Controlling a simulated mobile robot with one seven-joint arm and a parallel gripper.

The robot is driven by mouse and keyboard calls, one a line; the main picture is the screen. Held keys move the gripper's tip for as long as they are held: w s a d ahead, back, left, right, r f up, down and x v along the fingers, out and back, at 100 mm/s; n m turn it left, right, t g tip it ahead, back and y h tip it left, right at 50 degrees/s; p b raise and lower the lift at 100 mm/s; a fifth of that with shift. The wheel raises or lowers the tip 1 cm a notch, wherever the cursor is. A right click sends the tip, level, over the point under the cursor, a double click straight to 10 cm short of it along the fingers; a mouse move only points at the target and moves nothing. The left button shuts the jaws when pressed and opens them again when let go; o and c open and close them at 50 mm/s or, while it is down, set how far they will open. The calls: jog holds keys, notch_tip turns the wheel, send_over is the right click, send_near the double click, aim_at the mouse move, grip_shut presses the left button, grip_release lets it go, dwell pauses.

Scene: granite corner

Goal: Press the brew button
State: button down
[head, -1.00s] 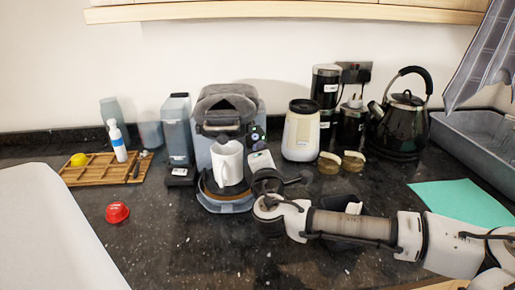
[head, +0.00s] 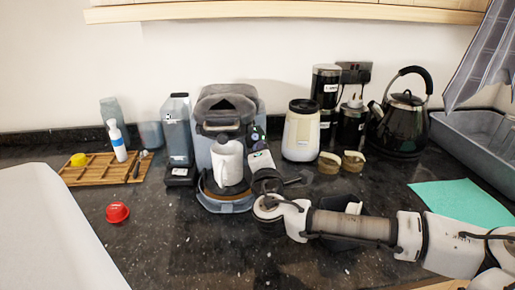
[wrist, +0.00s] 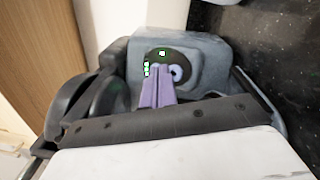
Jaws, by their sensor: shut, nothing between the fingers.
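The grey coffee machine (head: 204,153) stands on the dark counter, with a white mug (head: 227,164) under its spout. Its dark oval control panel (wrist: 154,54) shows in the wrist view, with green lights, small icons and a pale round button (wrist: 179,73) at its right side. My gripper (wrist: 158,71) is shut, its purple fingers pressed together with nothing between them. The fingertips overlap the lower part of the panel, just left of the round button. I cannot tell whether they touch it. In the head view my gripper (head: 255,147) is at the machine's right front and partly hides the panel.
A white blender-like appliance (head: 299,137), black canisters and a black kettle (head: 402,125) stand to the right. A grey container (head: 178,130) is close on the machine's left. A red pod (head: 117,212) lies on clear counter at front left.

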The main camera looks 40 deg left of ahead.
jog(key=shift+a+f, duration=0.1)
jog(key=shift+w+a+f+b, duration=0.1)
jog(key=shift+w+a+b, duration=0.05)
jog(key=shift+a+b, duration=0.15)
jog(key=shift+w+a+f+b, duration=0.15)
jog(key=shift+a+f+b, duration=0.1)
jog(key=shift+b, duration=0.1)
dwell(0.6)
jog(key=shift+r, duration=0.1)
jog(key=shift+s+d+r, duration=0.3)
jog(key=shift+d+r, duration=0.05)
jog(key=shift+d, duration=0.3)
jog(key=d, duration=0.1)
jog(key=s+d+r+p, duration=0.1)
jog(key=s+d+r, duration=0.1)
jog(key=d, duration=0.1)
jog(key=shift+r, duration=0.25)
dwell(1.0)
